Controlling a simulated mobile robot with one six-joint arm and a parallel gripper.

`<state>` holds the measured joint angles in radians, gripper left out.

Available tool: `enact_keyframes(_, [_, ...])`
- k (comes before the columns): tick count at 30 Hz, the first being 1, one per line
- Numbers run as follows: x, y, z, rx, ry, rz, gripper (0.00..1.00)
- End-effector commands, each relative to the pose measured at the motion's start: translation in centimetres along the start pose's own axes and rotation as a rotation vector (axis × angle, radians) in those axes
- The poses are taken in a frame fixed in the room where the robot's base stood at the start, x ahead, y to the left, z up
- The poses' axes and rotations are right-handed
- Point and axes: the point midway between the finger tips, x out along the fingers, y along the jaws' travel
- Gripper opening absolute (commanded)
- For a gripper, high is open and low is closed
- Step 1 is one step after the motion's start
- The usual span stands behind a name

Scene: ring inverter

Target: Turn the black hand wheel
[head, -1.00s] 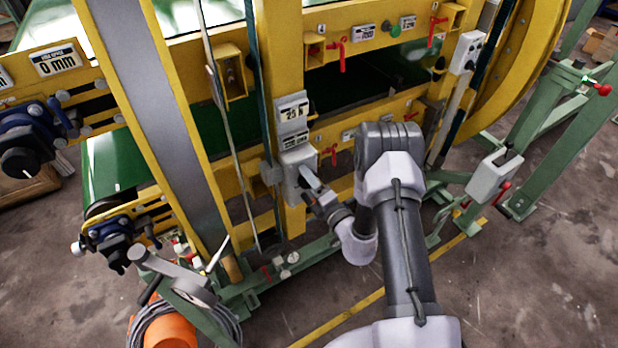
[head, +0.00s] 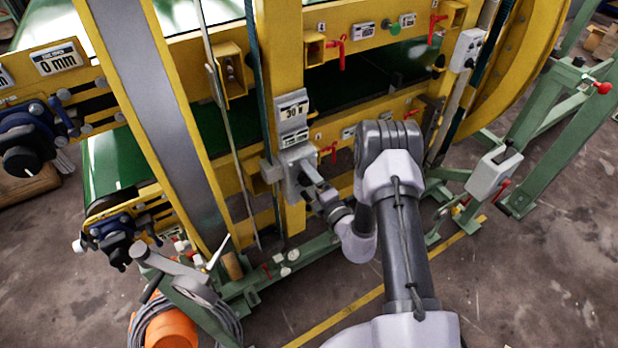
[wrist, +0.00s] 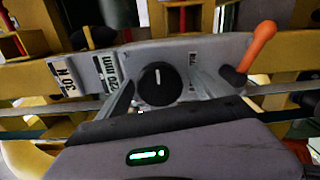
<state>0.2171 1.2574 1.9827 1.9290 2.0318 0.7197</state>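The black hand wheel (wrist: 160,84) is a round black knob with a white mark, on a grey control panel (wrist: 215,50) in the wrist view. My gripper (wrist: 160,80) has one finger on each side of the knob, close against its rim, and appears shut on it. In the head view my gripper (head: 308,182) reaches the grey box (head: 296,158) on the yellow post, and it hides the knob there.
An orange-red lever (wrist: 258,48) stands on the panel right of the knob. Red handles (head: 341,50) sit on the yellow frame. Another black knob (head: 22,160) is at far left.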

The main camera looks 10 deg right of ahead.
Motion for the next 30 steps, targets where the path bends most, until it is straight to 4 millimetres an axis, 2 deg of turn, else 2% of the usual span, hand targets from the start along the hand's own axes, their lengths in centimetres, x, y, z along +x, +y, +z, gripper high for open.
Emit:
enact_keyframes(8, [0.0, 0.1, 0.0, -0.001, 0.0, 0.001, 0.78])
enact_keyframes(13, [-1.8, 0.0, 0.1, 0.001, -0.001, -0.001, 0.78])
enact_keyframes(17, [-5.2, 0.0, 0.1, 0.002, -0.004, -0.003, 0.78])
enact_keyframes(24, [-12.6, -0.1, 0.2, 0.005, -0.008, -0.004, 0.78])
enact_keyframes(27, [-15.0, 0.0, 0.2, 0.004, -0.008, -0.002, 0.78])
enact_keyframes(30, [-16.6, 0.0, 0.1, 0.002, -0.004, -0.002, 0.78])
